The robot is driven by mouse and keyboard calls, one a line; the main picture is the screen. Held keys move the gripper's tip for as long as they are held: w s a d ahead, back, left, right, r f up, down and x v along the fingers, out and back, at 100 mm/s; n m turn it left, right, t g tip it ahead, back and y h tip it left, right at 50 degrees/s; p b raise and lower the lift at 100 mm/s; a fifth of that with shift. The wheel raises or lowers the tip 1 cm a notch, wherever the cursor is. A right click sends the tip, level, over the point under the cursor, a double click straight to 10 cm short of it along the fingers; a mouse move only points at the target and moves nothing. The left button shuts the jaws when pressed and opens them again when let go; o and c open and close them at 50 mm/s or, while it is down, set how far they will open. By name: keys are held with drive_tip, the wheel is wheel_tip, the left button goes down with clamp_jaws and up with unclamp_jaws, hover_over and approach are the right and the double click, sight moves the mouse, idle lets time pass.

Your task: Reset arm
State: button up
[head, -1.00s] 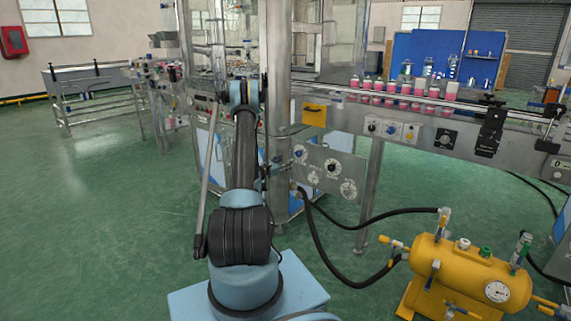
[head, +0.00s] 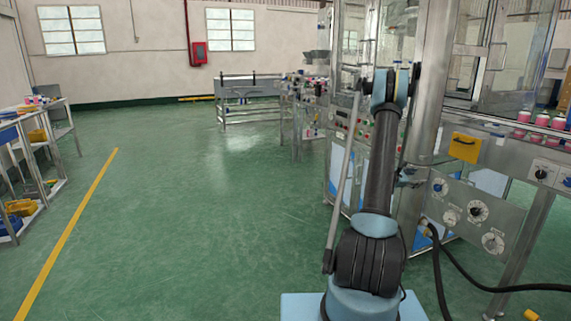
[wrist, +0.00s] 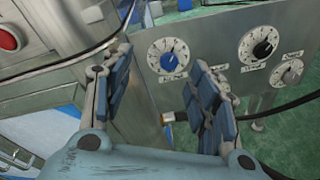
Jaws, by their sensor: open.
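My gripper shows in the wrist view (wrist: 160,100), with its two blue-padded fingers spread apart and nothing between them. The same panel (head: 470,218) shows to the right of my arm in the head view.
The glass-walled crimping machine (head: 420,110) stands close behind and right of my arm. Pink-filled containers (head: 541,120) stand on the conveyor at right. Black hoses (head: 440,270) hang below the panel. A shelf (head: 30,165) stands at far left. Green floor (head: 190,200) is open between.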

drive_tip(key=s+a+r+m+g+y, duration=0.1)
drive_tip(key=s+a+r+m+y, duration=0.3)
drive_tip(key=s+a+r, duration=0.45)
drive_tip(key=s+a+r+m+g+y, duration=0.15)
drive_tip(key=s+a+r+m, duration=0.35)
drive_tip(key=s+a, duration=0.55)
drive_tip(key=s+a+f+m+y, duration=0.2)
drive_tip(key=s+a+f+y, duration=0.1)
drive_tip(key=s+a, duration=0.5)
drive_tip(key=s+a+f+m+g+y, duration=0.1)
drive_tip(key=s+a+f+m+y, duration=0.1)
drive_tip(key=s+a, duration=0.7)
drive_tip(key=s+a+f+m+y, duration=0.3)
drive_tip(key=s+a, duration=0.6)
drive_tip(key=s, duration=0.4)
drive_tip(key=shift+s+f+m+y, duration=0.3)
drive_tip(key=shift+s+y, duration=0.1)
drive_tip(key=shift+y, duration=0.35)
